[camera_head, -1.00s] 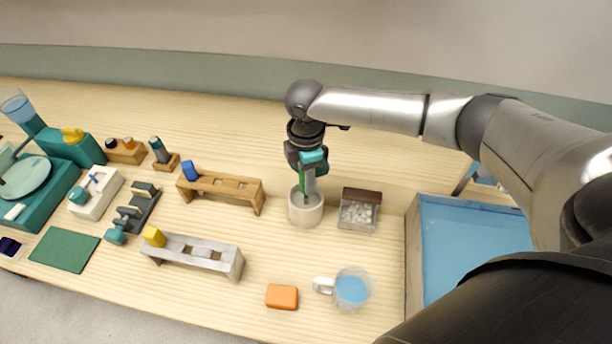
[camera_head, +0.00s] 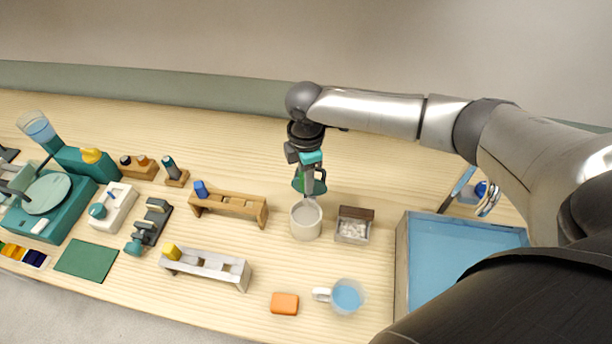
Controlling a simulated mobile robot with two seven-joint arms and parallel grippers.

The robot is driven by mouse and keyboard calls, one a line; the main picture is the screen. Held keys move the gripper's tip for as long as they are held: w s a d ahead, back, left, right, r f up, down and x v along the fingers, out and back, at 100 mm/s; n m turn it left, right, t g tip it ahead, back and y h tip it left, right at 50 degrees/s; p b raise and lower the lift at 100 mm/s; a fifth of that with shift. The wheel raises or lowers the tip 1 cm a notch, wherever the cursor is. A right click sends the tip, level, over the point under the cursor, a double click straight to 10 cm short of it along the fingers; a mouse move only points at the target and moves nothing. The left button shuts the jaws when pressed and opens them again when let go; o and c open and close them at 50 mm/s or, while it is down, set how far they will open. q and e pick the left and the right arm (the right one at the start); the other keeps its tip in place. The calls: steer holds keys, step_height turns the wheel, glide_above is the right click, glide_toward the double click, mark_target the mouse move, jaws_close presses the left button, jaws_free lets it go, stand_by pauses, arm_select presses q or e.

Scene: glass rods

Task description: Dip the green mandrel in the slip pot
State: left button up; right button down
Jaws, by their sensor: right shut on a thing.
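My right gripper (camera_head: 309,182) is shut on the green mandrel (camera_head: 318,184), whose green part shows beside the fingers. It is above the slip pot (camera_head: 305,223), a pale grey cup standing upright on the bench. The mandrel's lower end is at the pot's mouth; I cannot tell whether it is just inside or just above the rim. The fingers hide much of the mandrel. My left gripper is not in view.
A box of pale bits (camera_head: 353,230) stands right of the pot, with a blue-filled tray (camera_head: 455,260) beyond. A mug of blue liquid (camera_head: 347,296) and an orange block (camera_head: 284,303) are in front. A wooden rack (camera_head: 235,204) and a grey rack (camera_head: 208,267) stand left.

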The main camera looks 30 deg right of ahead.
stand_by(0.4)
steer(key=shift+r, duration=0.5)
steer(key=shift+r+p, duration=0.35)
steer(key=shift+r, duration=1.65)
